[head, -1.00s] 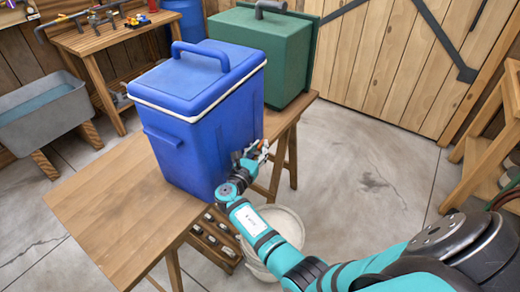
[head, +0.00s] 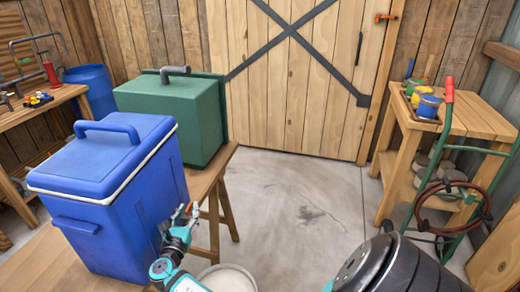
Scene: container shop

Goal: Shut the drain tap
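A blue cooler box (head: 125,225) with a blue lid and a white rim stands on a wooden table (head: 38,262) at the left. A small tap (head: 190,209) with red and pale parts shows low on its right side, close to the gripper. The tap handle's position is too small to read.
A white bucket (head: 228,278) stands on the floor below the tap side. A green box (head: 172,122) is behind the cooler. A hand truck (head: 447,160) with a hose and a side table (head: 478,118) with cans are at the right. The middle floor is clear.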

